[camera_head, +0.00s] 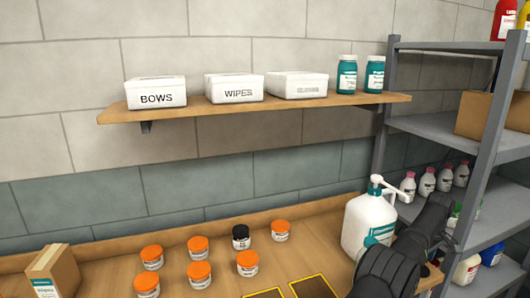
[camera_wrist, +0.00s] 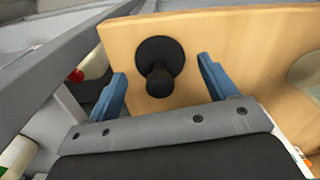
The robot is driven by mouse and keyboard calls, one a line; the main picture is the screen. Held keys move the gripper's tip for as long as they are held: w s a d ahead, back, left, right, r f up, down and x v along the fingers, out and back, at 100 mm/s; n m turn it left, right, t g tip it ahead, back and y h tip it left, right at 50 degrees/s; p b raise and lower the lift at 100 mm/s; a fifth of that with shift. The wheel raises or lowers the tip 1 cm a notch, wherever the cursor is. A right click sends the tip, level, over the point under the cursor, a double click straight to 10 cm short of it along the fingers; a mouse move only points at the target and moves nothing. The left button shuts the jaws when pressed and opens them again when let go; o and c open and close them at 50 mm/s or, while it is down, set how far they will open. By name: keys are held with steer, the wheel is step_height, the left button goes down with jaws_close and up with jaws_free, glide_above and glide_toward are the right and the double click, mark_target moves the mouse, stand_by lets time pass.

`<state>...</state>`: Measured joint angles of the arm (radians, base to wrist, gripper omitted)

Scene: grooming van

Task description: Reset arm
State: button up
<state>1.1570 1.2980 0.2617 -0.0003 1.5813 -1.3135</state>
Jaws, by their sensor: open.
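My gripper (camera_wrist: 161,66) shows in the wrist view with its two blue fingers spread apart and nothing between the tips. Beyond the fingers is a wooden surface (camera_wrist: 235,35) with a black round disc and knob-like piece (camera_wrist: 160,65) on it; I cannot tell what this piece is, nor how far it is from the fingers. In the head view my dark arm is at the lower right, in front of the counter and shelf rack, and its fingers are out of sight.
A white pump bottle (camera_head: 369,226) stands close to my arm. Several orange-lidded jars (camera_head: 198,272) and one black-lidded jar (camera_head: 241,238) stand on the counter (camera_head: 110,258). A cardboard box (camera_head: 53,272) is at left. A wall shelf (camera_head: 190,110) holds white bins. A grey rack (camera_head: 435,127) is at right.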

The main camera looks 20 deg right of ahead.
steer(key=shift+f, duration=0.95)
step_height(320, 180, up, 5)
steer(key=shift+s, duration=0.15)
steer(key=s+a+r, duration=0.1)
steer(key=s+r, duration=0.6)
steer(key=s, duration=0.4)
steer(key=w+a+r+n, duration=0.2)
steer(key=w+a+r, duration=0.3)
steer(key=a, duration=0.2)
steer(key=w+a+r+n, duration=0.2)
steer(key=w+a+r, duration=0.2)
steer(key=a, duration=0.3)
steer(key=w+a+f+m, duration=0.1)
steer(key=w+a, duration=0.6)
steer(key=w, duration=0.3)
steer(key=w+a+f+m, duration=0.1)
steer(key=w+a, duration=0.7)
steer(key=w, duration=0.2)
steer(key=w+a+f+m, duration=0.1)
steer(key=w+a+f, duration=0.1)
steer(key=w+a, duration=0.4)
steer(key=w+a+f, duration=0.3)
steer(key=w+a, duration=0.3)
steer(key=a, duration=0.8)
steer(key=shift+w+f+m, duration=0.25)
steer(key=shift+f+m, duration=0.05)
steer(key=shift+m, duration=0.1)
